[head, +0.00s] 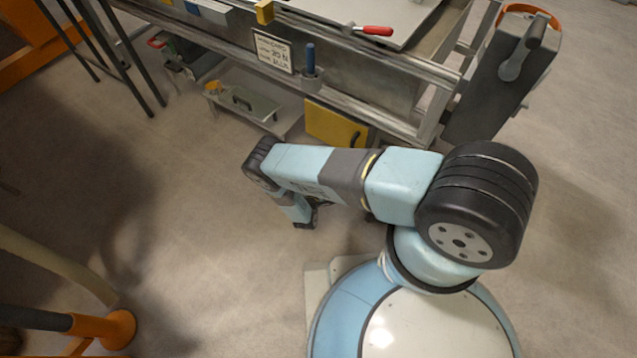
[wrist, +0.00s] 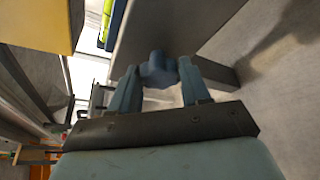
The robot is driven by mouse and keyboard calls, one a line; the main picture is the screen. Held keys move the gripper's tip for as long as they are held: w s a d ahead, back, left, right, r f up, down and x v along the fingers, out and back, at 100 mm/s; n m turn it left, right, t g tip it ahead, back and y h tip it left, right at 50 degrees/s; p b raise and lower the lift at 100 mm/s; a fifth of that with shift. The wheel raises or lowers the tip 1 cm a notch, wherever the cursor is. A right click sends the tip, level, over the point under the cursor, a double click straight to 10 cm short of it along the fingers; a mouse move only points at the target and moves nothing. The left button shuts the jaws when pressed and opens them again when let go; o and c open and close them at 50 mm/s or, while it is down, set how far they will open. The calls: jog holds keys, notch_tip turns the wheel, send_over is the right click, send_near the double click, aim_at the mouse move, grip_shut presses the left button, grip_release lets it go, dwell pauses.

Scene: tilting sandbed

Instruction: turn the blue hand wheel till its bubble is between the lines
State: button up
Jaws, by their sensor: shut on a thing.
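In the wrist view my gripper (wrist: 158,68) has its two blue-grey fingers on either side of a rounded blue piece (wrist: 157,73), and it is shut on it. This looks like part of the blue hand wheel; the rest of it is hidden or out of view. In the head view my arm reaches left and bends down, and I cannot make out the fingertips or the hand wheel. No bubble or lines can be made out in either view.
The sandbed's metal frame (head: 385,112) spans the top of the head view, with a red-handled tool (head: 372,30) on it. A yellow box (head: 335,127) and a low trolley tray (head: 255,103) are below. A grey crank box (head: 500,85) stands right. Floor at left is partly clear.

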dwell(0.6)
jog(key=o, duration=1)
jog(key=shift+o, duration=0.2)
jog(key=shift+s, duration=0.15)
jog(key=v, duration=1.3)
jog(key=shift+s, duration=0.25)
jog(key=shift+f, duration=0.1)
